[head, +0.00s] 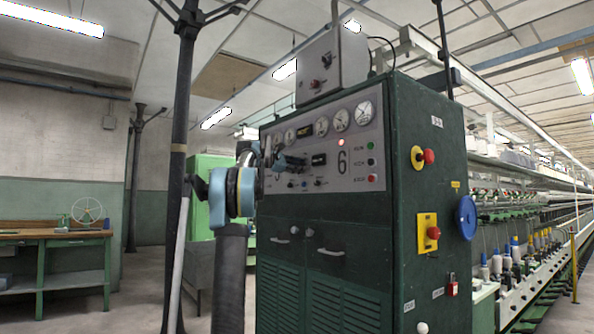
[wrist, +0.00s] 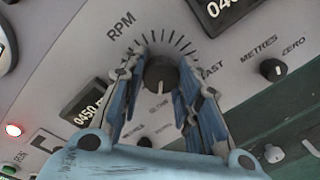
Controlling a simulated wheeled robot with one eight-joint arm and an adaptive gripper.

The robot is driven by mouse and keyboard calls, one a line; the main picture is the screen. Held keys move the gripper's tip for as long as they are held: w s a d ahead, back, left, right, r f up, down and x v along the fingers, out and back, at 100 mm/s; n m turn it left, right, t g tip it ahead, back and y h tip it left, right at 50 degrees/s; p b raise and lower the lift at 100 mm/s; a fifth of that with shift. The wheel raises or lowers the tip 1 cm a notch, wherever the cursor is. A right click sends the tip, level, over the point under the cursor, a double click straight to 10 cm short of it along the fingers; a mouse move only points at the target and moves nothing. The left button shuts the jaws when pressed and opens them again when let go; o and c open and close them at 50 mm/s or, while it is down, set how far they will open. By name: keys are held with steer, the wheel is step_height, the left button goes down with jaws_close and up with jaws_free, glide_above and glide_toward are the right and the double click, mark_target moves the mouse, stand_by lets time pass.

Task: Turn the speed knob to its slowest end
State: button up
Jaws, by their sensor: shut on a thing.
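The speed knob (wrist: 159,74) is a dark round knob on the grey panel. Tick marks fan around its upper side, with RPM printed at the upper left and FAST, partly covered, at the right. My gripper (wrist: 157,92) has its blue fingers on both sides of the knob and is shut on it. The knob's pointer mark is not clear, and part of its lower scale is hidden. In the head view my gripper (head: 277,160) is at the left part of the panel (head: 352,169) of the green machine (head: 420,210), and hides the knob.
In the wrist view a display (wrist: 84,108) lies left of the fingers and a small METRES ZERO knob (wrist: 273,69) to the right. A red lamp (wrist: 13,130) is at the far left.

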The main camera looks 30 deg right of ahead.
steer(key=shift+w+f, duration=0.1)
steer(key=o, duration=1.1)
steer(key=shift+w+f, duration=0.1)
steer(key=shift+w, duration=0.05)
steer(key=a, duration=1.2)
steer(key=shift+s+r, duration=0.3)
steer(key=shift+r, duration=0.1)
steer(key=s+a+f+m+y, duration=0.2)
steer(key=s+a+f+y, duration=0.3)
steer(key=s+a+f, duration=0.8)
steer(key=s+a+f+m+t+y, duration=0.1)
steer(key=s+a+f+m+y, duration=0.2)
steer(key=s+a+f, duration=1.1)
steer(key=s+a+f+m+y, duration=0.2)
steer(key=s+a+f+y, duration=0.7)
steer(key=f, duration=3.2)
steer(key=shift+s+a+m+t, duration=0.1)
steer(key=shift+s+a, duration=0.7)
steer(key=shift+s, duration=0.2)
steer(key=shift+s+a+m+t, duration=0.1)
steer(key=shift+s+a, duration=0.7)
steer(key=shift+s, duration=0.25)
steer(key=shift+s+a+m+t, duration=0.1)
steer(key=shift+s+a, duration=0.7)
steer(key=shift+s, duration=0.2)
